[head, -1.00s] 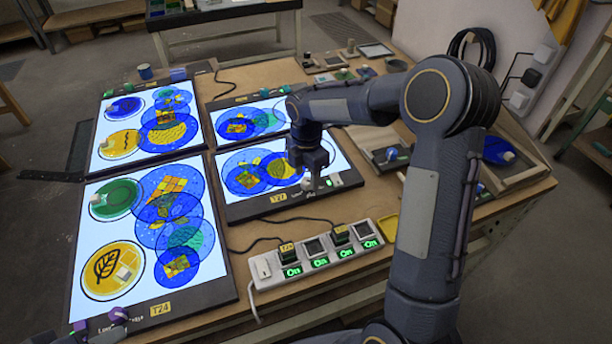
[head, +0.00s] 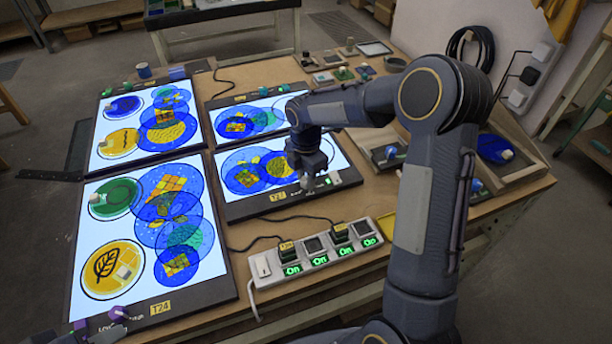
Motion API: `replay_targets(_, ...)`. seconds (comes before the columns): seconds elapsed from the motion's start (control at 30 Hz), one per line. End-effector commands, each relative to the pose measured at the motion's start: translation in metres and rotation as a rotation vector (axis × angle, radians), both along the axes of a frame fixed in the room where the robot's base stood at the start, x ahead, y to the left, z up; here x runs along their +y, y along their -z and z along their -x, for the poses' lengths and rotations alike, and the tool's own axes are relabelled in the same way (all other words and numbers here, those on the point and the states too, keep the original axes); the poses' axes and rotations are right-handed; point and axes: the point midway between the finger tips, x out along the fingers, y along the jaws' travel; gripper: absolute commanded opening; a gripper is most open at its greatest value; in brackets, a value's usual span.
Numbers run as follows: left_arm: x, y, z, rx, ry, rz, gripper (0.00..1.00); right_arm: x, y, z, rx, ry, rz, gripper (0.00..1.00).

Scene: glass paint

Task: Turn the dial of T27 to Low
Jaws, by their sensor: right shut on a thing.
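The T27 light panel (head: 232,209) lies on the bench, with its yellow label (head: 277,197) on its front edge. Its screen glows white with blue and yellow glass discs. My right gripper (head: 308,186) reaches down over the front edge of T27, right of the label. It is shut on the dial of T27, which is mostly hidden by the fingers, so its setting cannot be read. A small white switch (head: 333,179) sits on the same edge just right of the gripper.
Trays with small parts (head: 380,145) lie to the right.

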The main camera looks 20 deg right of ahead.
Motion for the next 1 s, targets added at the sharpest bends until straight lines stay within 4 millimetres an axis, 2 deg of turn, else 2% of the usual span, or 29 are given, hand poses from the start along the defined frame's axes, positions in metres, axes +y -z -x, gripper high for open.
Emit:
replay_targets(0.37,0.000,0.006,0.000,0.000,0.000,0.000,0.36,0.000,0.000,0.000,-0.001,0.190,0.000,0.04)
replay_targets(1.0,0.000,0.018,0.000,0.000,0.000,0.000,0.36,0.000,0.000,-0.001,-0.002,0.791,0.000,0.04)
